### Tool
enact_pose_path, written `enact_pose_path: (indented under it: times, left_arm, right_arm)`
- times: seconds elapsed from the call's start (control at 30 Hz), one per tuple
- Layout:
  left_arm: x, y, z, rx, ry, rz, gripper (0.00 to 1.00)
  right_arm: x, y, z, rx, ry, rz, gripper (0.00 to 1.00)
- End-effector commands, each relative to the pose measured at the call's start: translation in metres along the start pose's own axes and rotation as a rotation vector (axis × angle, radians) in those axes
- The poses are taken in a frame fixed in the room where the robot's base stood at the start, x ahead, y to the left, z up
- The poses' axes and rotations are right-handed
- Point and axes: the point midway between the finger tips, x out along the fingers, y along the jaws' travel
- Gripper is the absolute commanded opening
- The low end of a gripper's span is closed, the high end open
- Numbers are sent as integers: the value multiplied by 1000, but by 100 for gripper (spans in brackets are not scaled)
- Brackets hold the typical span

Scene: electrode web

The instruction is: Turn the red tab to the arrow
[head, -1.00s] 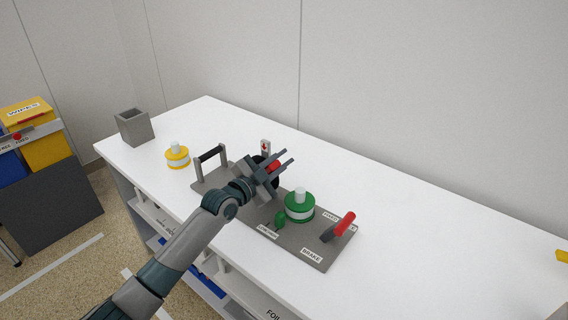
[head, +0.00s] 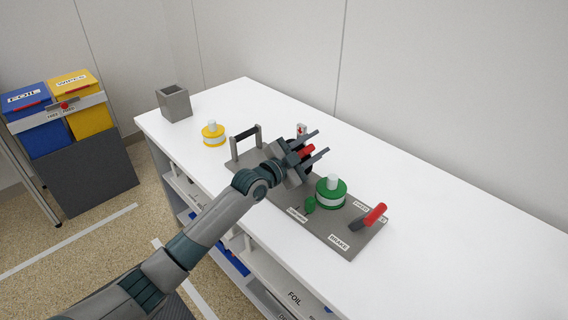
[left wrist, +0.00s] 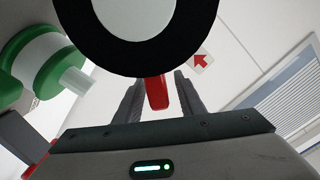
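The red tab (head: 306,152) sits by a black round dial, mostly hidden behind my left gripper (head: 322,141) in the head view. In the left wrist view the red tab (left wrist: 157,92) is between the two fingers of my left gripper (left wrist: 158,88), with a gap on both sides. The gripper is open. The black ring with a white centre (left wrist: 150,60) fills the top of that view. A red arrow on a white plate (head: 301,129) stands behind the dial. The arrow plate (left wrist: 202,62) also shows right of the fingers in the wrist view. My right gripper is not in view.
The grey panel (head: 318,228) carries a black-barred handle (head: 246,141), a green-and-white knob (head: 331,191), a small green knob (head: 310,204) and a red-handled lever (head: 374,216). A yellow-and-white cylinder (head: 213,134) and a grey box (head: 174,103) stand to the left. The right tabletop is clear.

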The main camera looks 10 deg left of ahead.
Motion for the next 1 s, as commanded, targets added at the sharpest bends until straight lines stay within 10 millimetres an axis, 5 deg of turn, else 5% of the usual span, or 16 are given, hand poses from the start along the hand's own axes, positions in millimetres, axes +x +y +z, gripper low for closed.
enact_pose_path:
  times: [0.43, 0.7, 1.0]
  left_arm:
    - [-73, 1, 2, 4, 0, 0, 36]
    - [-126, 1, 1, 4, 0, -1, 36]
    - [-161, 0, -1, 4, 1, -2, 36]
  right_arm:
    - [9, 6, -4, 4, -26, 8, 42]
    - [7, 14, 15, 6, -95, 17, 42]
    - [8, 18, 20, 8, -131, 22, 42]
